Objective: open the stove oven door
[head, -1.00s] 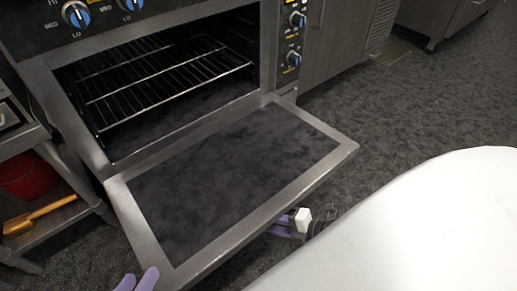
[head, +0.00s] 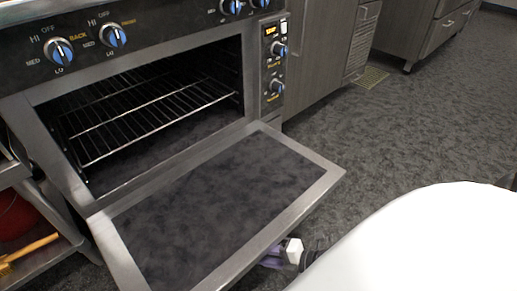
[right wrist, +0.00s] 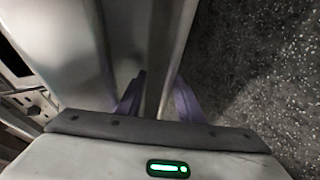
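The stove oven (head: 140,95) stands at the left in the head view, its cavity exposed with a wire rack (head: 150,110) inside. Its door (head: 215,205) is swung far down, lying close to horizontal in front of the cavity. My right gripper (head: 275,258) is partly hidden under the door's front edge. In the right wrist view its purple fingers (right wrist: 160,82) are apart, with a metal edge of the door (right wrist: 162,50) passing between them. I see no clear grip on it. My left gripper is not in view.
A shelf unit (head: 55,262) with a red pot (head: 15,215) stands left of the oven. Grey cabinets (head: 325,45) stand to the right. Grey floor (head: 420,120) is clear right of the door. A white rounded surface (head: 430,240) fills the lower right.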

